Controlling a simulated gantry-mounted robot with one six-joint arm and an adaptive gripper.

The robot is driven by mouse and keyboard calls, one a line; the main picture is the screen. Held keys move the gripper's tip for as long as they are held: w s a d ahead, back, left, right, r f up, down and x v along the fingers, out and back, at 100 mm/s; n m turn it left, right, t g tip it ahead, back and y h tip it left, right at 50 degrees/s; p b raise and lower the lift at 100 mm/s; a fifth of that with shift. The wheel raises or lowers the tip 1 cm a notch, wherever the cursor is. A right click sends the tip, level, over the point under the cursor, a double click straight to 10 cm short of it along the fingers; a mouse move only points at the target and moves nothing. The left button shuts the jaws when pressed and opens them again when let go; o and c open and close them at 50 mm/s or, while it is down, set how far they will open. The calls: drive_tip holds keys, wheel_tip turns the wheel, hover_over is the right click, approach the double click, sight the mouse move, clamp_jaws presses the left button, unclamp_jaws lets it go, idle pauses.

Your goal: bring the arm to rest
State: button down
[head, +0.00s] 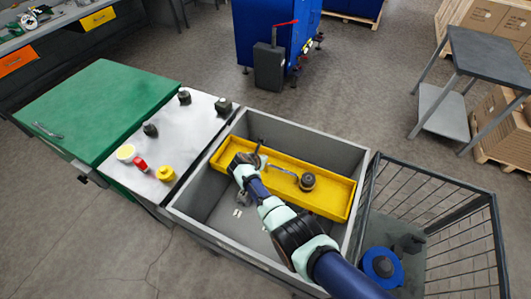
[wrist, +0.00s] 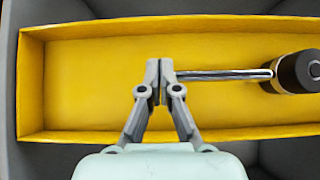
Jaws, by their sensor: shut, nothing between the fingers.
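My gripper (wrist: 159,68) is shut and empty in the wrist view, its two fingertips together over the yellow tray (wrist: 90,38). In the head view my gripper (head: 262,160) is over the left half of the same yellow tray (head: 335,206), which sits inside a grey bin. A dark round-headed piece with a thin metal rod (wrist: 222,75) lies in the tray to the right of the fingertips. The rod's left end shows close beside the fingertips; I cannot tell whether they touch. The round head also shows in the head view (head: 307,181).
The grey bin (head: 345,152) has raised walls around the tray. Left of it, a white worktop (head: 196,126) carries several small black, yellow and red pieces, beside a green top (head: 100,105). A wire cage (head: 460,235) with a blue round item (head: 381,266) stands right.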

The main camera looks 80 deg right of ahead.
drive_tip(key=shift+a, duration=0.1)
idle(0.4)
drive_tip(key=w+a+r+m, duration=0.1)
drive_tip(key=w, duration=0.1)
drive_tip(key=w+a+r+t, duration=0.1)
drive_tip(key=w+a, duration=0.1)
drive_tip(key=w, duration=0.1)
drive_tip(key=w+a+r+m+t, duration=0.1)
drive_tip(key=w, duration=0.2)
drive_tip(key=shift+w+a+m+h, duration=0.25)
drive_tip(key=shift+m+h, duration=0.05)
drive_tip(key=w+a+r+m+t+y, duration=0.1)
drive_tip(key=w+a+r+m+t, duration=0.3)
drive_tip(key=w+a, duration=0.6)
drive_tip(key=w+a+r+m+t+y, duration=0.1)
drive_tip(key=w+a+r+m+t, duration=0.15)
drive_tip(key=w+a+r, duration=0.75)
drive_tip(key=s+a+r+m+t+y, duration=0.25)
drive_tip(key=s+a+r, duration=0.2)
drive_tip(key=a, duration=0.75)
drive_tip(key=s+a+r+m+t+y, duration=0.1)
drive_tip(key=s+a+r+t+y, duration=0.3)
drive_tip(key=a, duration=0.8)
drive_tip(key=s+a+r+m+t+y, duration=0.1)
drive_tip(key=s+a+r, duration=0.3)
drive_tip(key=a, duration=0.7)
wheel_tip(320, 180, up, 27)
drive_tip(key=w+p, duration=0.2)
drive_tip(key=p, duration=2.4)
drive_tip(key=shift+d, duration=0.45)
